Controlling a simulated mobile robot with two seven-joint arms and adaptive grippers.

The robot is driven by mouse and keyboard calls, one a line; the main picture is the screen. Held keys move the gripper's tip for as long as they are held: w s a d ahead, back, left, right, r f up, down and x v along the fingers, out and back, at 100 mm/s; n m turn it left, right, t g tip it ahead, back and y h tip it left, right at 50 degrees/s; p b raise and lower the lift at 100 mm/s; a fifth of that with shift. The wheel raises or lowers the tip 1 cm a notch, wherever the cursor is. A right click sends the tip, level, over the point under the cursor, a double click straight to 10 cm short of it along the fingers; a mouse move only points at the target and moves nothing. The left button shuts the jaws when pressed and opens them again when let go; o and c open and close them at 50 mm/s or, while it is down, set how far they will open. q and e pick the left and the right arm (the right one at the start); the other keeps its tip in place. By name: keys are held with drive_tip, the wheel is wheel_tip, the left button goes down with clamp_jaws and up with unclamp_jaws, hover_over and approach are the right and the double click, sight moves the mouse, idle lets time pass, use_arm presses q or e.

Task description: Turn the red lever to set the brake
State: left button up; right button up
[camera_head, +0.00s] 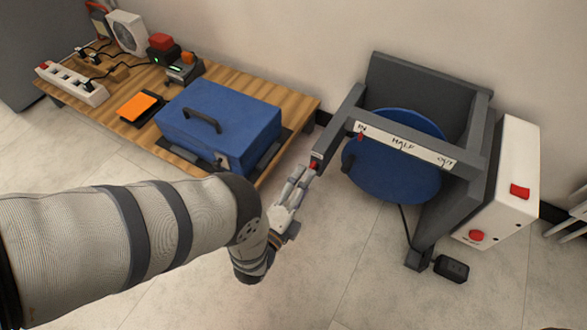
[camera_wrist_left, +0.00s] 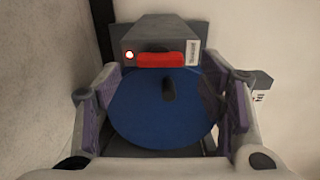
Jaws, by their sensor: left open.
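The red lever (camera_wrist_left: 160,60) is a horizontal bar on the end face of a dark grey arm, beside a small lit light and a white label. In the head view, red shows at the near end of that grey frame (camera_head: 314,165), largely hidden by my fingers. My left gripper (camera_head: 298,182) is open, with its fingertips close to that end. In the wrist view my left gripper (camera_wrist_left: 170,76) has its fingers spread on either side, the lever between them and farther off. I cannot tell whether they touch it. My right gripper is not in view.
A blue disc (camera_head: 395,180) sits under the frame, by a white scale (camera_head: 405,145) marked IN, HALF, OUT with a red pointer. A white box (camera_head: 505,165) with red controls stands right. A wooden table (camera_head: 295,90) carries a blue case (camera_head: 220,125).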

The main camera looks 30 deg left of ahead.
use_arm(q)
drive_tip(key=s, duration=0.9)
drive_tip(key=shift+a, duration=0.2)
drive_tip(key=shift+s, duration=0.1)
